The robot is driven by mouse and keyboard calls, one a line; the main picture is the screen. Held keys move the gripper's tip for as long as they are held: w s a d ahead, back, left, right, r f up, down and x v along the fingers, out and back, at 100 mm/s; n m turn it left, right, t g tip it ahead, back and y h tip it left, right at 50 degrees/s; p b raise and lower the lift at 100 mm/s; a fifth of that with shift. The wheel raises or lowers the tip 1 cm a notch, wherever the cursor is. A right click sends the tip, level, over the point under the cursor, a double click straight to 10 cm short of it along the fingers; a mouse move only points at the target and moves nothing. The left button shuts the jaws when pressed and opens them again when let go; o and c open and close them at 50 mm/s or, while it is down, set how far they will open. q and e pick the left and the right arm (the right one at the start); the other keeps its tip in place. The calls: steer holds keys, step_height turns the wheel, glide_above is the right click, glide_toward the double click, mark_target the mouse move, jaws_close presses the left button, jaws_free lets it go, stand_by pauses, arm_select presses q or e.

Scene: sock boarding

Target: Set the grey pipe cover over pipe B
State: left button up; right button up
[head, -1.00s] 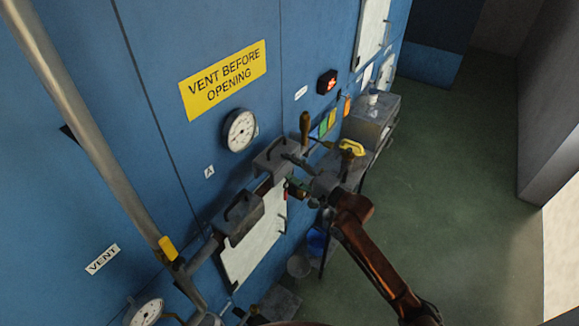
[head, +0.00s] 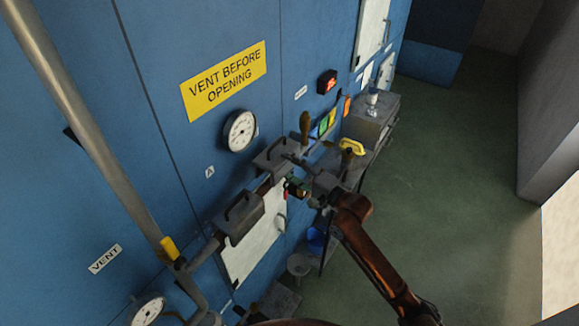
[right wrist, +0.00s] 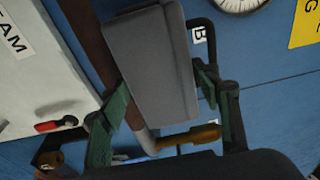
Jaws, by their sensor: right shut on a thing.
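A grey pipe cover (head: 276,154) with a dark handle sits against the blue wall panel in the head view. It also fills the middle of the right wrist view (right wrist: 152,65), tilted, beside a brown pipe (right wrist: 92,40). A label B (right wrist: 199,34) shows behind its handle. My right gripper (head: 293,184) is shut on this cover; its green fingers (right wrist: 165,105) lie on either side of it in the wrist view. Whether the cover rests on pipe B, I cannot tell. A second grey cover (head: 238,218) with a handle is lower left, below label A. My left gripper is not in view.
A wooden-handled lever (head: 305,128) stands close to my right gripper, with a yellow handle (head: 352,147) to its right. Gauges (head: 240,130) and a long pipe (head: 85,110) are on the panel. The floor at right is clear.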

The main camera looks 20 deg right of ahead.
steer(key=shift+r, duration=0.1)
stand_by(0.5)
steer(key=shift+p, duration=0.5)
step_height(320, 180, down, 7)
steer(key=b, duration=0.3)
stand_by(2.4)
steer(key=o, duration=2)
steer(key=shift+f, duration=0.2)
steer(key=v, duration=1.2)
steer(key=shift+r, duration=0.15)
